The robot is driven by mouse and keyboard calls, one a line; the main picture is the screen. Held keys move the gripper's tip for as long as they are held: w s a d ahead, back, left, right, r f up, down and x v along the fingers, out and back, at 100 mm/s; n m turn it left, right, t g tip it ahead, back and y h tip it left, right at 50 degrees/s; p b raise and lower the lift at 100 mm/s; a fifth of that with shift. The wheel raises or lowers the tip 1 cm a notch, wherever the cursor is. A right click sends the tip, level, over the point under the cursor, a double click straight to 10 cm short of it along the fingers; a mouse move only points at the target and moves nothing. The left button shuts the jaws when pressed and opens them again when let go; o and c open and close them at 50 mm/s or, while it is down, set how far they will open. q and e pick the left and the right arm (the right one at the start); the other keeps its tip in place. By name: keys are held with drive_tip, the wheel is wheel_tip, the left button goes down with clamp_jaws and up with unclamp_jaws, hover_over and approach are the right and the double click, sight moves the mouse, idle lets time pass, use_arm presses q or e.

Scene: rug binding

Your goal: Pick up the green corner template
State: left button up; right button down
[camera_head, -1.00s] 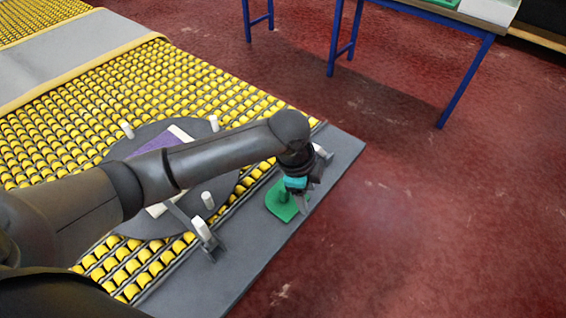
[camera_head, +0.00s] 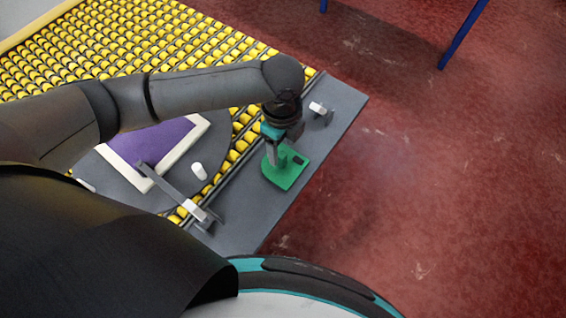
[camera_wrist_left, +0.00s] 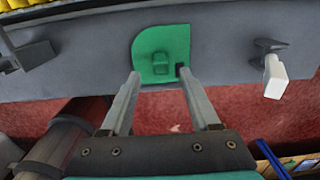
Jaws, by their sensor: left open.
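The green corner template (camera_head: 290,174) lies flat on the grey ledge beside the roller table. It is a plate with one rounded corner, a small raised block and a dark spot near one corner. In the left wrist view the template (camera_wrist_left: 164,42) is ahead of the fingertips. My left gripper (camera_head: 272,160) is pointed down over the template's left part, its fingers partly hiding it. In the wrist view my left gripper (camera_wrist_left: 158,76) is open, with nothing between its fingers, which reach the template's near edge in the picture. My right gripper is not in view.
A purple rug piece with a pale border (camera_head: 150,143) lies on a dark round plate left of the ledge. A white peg (camera_head: 199,171) stands there. Clamps with white ends (camera_head: 318,108) (camera_head: 196,211) sit along the ledge. Red floor (camera_head: 430,180) lies to the right.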

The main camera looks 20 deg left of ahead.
sight(282, 156)
use_arm(q)
wheel_tip(282, 156, down, 5)
drive_tip(key=shift+f+b, duration=0.2)
drive_tip(key=shift+b, duration=0.45)
clamp_jaws()
